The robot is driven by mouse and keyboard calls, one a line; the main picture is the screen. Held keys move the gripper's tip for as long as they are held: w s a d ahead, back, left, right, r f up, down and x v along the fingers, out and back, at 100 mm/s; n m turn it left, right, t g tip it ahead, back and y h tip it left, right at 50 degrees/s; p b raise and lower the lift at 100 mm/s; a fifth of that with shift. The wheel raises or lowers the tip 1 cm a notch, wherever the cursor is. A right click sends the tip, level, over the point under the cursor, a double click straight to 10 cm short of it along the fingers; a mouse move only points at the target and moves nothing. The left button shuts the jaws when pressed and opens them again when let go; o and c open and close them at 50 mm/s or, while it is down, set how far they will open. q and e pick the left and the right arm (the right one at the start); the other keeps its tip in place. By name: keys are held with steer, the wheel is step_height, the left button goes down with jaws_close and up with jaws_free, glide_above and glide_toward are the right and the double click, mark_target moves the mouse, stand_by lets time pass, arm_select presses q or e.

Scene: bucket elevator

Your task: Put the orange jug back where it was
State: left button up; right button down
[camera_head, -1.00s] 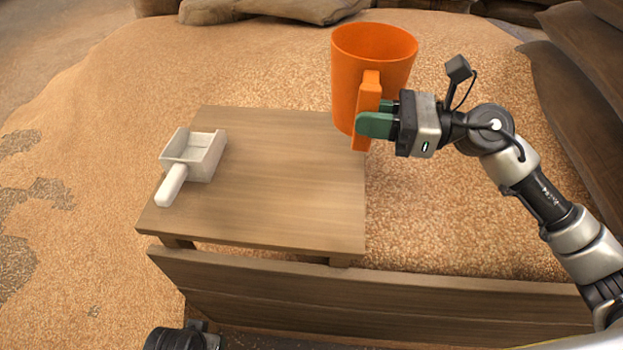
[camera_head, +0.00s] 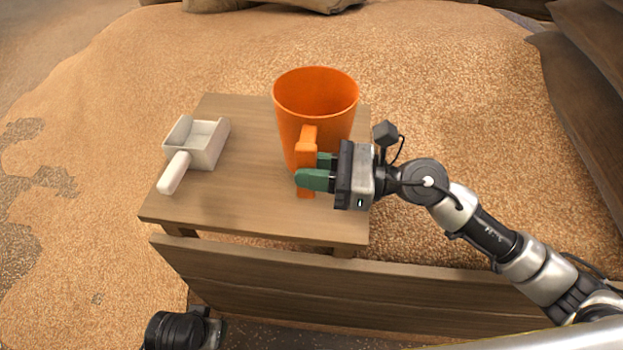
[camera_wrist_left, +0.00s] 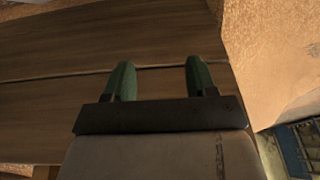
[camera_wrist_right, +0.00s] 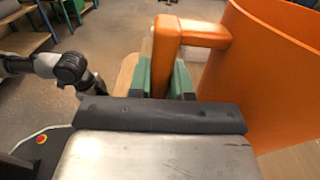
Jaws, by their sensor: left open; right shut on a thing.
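The orange jug (camera_head: 318,108) is upright over the right part of the small wooden table (camera_head: 240,205). Whether its base touches the tabletop I cannot tell. My right gripper (camera_head: 316,174) is shut on the jug's handle; in the right wrist view the handle (camera_wrist_right: 166,55) stands between the green fingers (camera_wrist_right: 163,78), with the jug's wall (camera_wrist_right: 262,75) to the right. My left gripper (camera_wrist_left: 158,80) is open and empty in the left wrist view, facing brown wooden boards (camera_wrist_left: 60,110). In the head view its fingers are not seen.
A white scoop (camera_head: 205,145) lies on the left side of the table, its handle toward the front. A wooden board wall (camera_head: 300,290) runs in front of the table. Grain (camera_head: 450,100) surrounds the table, and dark boards stand at the right.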

step_height(320, 180, down, 2)
steer(key=shift+f+b, duration=0.25)
steer(key=shift+b, duration=0.05)
arm_select(q)
steer(key=v, duration=0.3)
steer(key=shift+w+r, duration=0.15)
steer(key=shift+r, duration=0.15)
arm_select(e)
steer(key=shift+f, duration=0.15)
arm_select(q)
steer(key=shift+r, duration=0.1)
steer(key=shift+r, duration=0.3)
arm_select(e)
steer(key=shift+f, duration=0.15)
arm_select(q)
steer(key=shift+r, duration=0.1)
arm_select(e)
steer(key=c, duration=1)
jaws_free()
steer(key=shift+c, duration=0.2)
arm_select(q)
steer(key=shift+r, duration=0.15)
